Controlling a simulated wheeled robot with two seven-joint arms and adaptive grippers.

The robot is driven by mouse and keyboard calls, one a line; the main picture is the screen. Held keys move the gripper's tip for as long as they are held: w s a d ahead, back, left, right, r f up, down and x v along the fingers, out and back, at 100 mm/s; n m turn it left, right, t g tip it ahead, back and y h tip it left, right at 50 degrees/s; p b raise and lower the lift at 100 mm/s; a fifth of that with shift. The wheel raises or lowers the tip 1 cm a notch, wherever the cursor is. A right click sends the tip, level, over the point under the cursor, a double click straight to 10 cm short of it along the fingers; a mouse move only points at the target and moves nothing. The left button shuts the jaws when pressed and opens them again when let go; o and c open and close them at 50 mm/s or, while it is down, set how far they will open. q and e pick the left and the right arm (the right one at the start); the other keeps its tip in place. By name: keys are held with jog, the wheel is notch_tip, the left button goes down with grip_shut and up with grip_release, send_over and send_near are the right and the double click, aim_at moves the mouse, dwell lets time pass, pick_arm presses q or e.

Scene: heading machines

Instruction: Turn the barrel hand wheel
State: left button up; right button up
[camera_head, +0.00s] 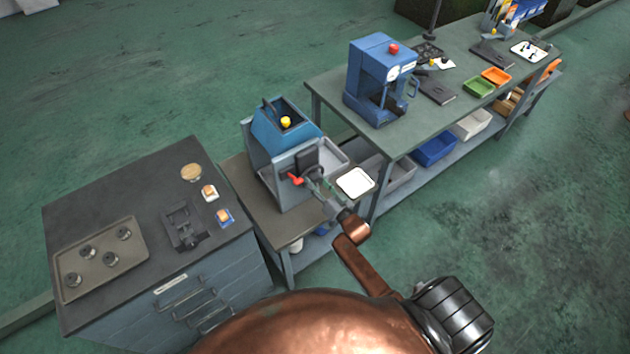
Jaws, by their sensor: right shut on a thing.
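A small blue and grey machine (283,128) stands on the low bench in the middle of the head view. On its front are a dark upright part and a red lever-like piece (296,180). My right gripper (311,176) reaches up to this front from the lower right. It is shut on what appears to be the barrel hand wheel, just right of the red piece. The wheel is small here and mostly hidden by the gripper, so its outline and angle are unclear. My left gripper is out of view.
A white tray (355,181) lies close to the right of my right gripper. A dark cabinet (120,200) with a tray of knobs stands at left. A long workbench (440,110) with a blue press (378,80) stands at right. Green floor at lower right is clear.

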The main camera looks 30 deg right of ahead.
jog(key=shift+c, duration=0.8)
